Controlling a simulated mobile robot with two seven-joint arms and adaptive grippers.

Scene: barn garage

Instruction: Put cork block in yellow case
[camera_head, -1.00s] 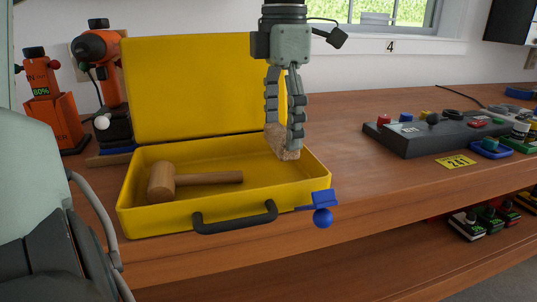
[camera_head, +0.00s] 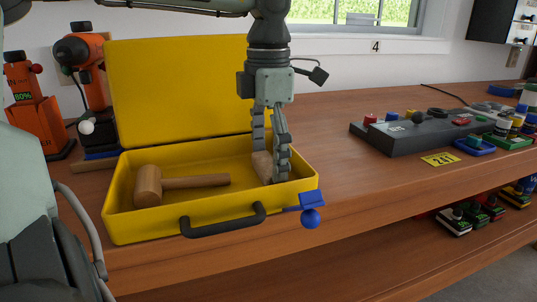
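The yellow case (camera_head: 145,232) lies open on the wooden workbench, with its lid (camera_head: 180,90) raised at the back. A wooden mallet (camera_head: 150,186) lies inside it on the left. My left gripper (camera_head: 268,160) points down into the right end of the case. Its fingers are closed around the brown cork block (camera_head: 262,166), which is tilted and low inside the case. The fingers hide part of the block, and I cannot tell whether it touches the case floor. My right gripper is not in view.
Orange power tools (camera_head: 88,62) stand behind the case on the left. A grey control box (camera_head: 415,135) and a yellow number tag (camera_head: 440,160) are on the right. A blue clamp (camera_head: 312,202) is at the case's front right corner. The bench between is clear.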

